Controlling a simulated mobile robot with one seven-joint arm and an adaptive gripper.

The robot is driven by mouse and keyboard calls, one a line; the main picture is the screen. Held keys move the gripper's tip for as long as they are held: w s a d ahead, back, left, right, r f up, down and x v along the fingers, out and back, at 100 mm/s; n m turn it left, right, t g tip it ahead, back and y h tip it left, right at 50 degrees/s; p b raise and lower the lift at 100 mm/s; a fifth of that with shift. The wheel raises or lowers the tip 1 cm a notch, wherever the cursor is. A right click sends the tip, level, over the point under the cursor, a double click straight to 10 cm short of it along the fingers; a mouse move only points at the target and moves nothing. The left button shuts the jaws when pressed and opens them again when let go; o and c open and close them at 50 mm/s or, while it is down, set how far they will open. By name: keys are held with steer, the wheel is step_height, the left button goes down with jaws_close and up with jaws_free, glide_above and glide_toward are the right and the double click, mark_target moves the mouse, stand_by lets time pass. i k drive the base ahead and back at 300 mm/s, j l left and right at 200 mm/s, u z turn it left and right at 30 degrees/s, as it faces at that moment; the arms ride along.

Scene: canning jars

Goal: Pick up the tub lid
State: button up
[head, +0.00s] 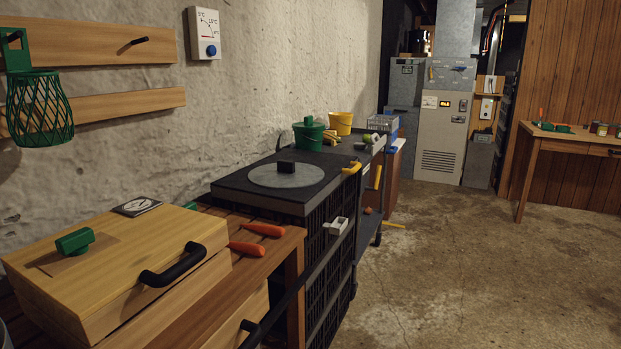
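A green lidded pot (309,137) with a small knob stands farther back, near the wall. I cannot tell for certain which of the two lids is the tub lid. My gripper is not in view.
A wooden box (120,258) with a black handle stands on a slatted wooden bench at front left. Two orange-handled tools (262,229) lie beside it. A yellow bucket (341,122) stands behind the pot. The concrete floor (470,270) on the right is clear.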

mark_target(285, 173)
steer(key=i+l, duration=0.35)
steer(key=i+l+u, duration=0.1)
steer(key=i+l, duration=0.25)
steer(key=i+l+u, duration=0.1)
steer(key=i+l, duration=0.25)
steer(key=l, duration=0.2)
steer(key=i+l, duration=0.3)
steer(key=l, duration=0.15)
steer(key=i+l+u, duration=0.1)
steer(key=i+l, duration=0.25)
steer(key=l, duration=0.15)
steer(key=i+l, duration=0.3)
steer(key=l, duration=0.15)
steer(key=i, duration=0.55)
steer(key=u, duration=0.05)
